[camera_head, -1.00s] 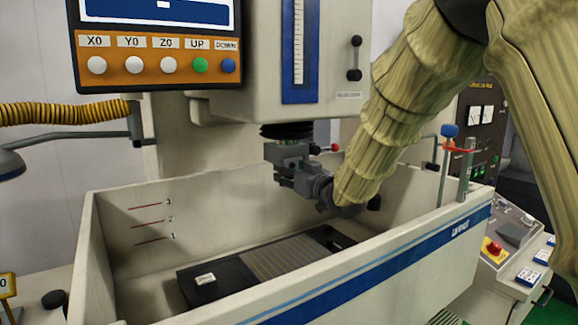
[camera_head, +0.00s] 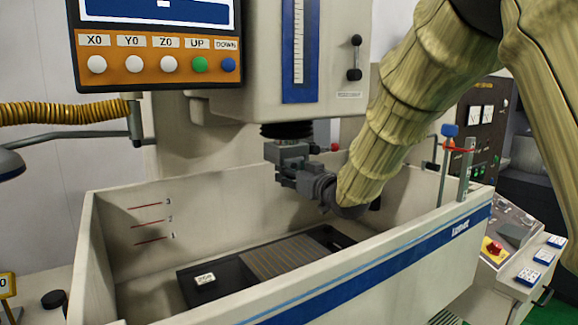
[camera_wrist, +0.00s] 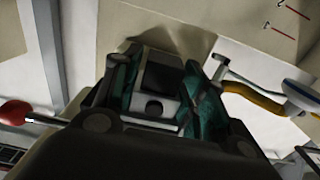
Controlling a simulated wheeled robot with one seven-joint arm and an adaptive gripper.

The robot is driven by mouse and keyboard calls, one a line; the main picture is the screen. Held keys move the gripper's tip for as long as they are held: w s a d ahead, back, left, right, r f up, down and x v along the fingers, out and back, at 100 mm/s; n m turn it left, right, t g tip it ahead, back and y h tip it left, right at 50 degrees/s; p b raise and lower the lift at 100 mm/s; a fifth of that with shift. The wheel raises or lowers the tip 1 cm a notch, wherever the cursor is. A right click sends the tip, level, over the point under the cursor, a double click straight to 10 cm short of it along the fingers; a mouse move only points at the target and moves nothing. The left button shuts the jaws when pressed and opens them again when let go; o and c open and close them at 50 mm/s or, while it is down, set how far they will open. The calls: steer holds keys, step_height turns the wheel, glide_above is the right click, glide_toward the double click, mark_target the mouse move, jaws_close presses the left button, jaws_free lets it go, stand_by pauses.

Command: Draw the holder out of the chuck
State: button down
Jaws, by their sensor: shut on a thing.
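The dark grey chuck (camera_head: 287,150) hangs under the machine head, below a black bellows. My gripper (camera_head: 284,170) is at the chuck's underside, reaching in from the right. In the wrist view my gripper (camera_wrist: 158,95) has its teal-padded fingers on both sides of a grey block with a dark round hole. This block, the holder (camera_wrist: 158,85), is held between them. In the head view the holder is mostly hidden by the gripper and chuck, so I cannot tell whether it is still seated.
A red-knobbed lever (camera_wrist: 15,112) is beside the gripper in the wrist view. Below is the open tank (camera_head: 380,255) with its high front wall. A dark plate (camera_head: 205,279) with a ribbed block lies on its floor. A yellow hose (camera_head: 60,111) is at the left.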

steer(key=shift+v, duration=1.65)
stand_by(0.7)
steer(key=b+v, duration=0.1)
steer(key=v, duration=0.9)
stand_by(2.3)
steer(key=shift+r, duration=0.1)
stand_by(0.3)
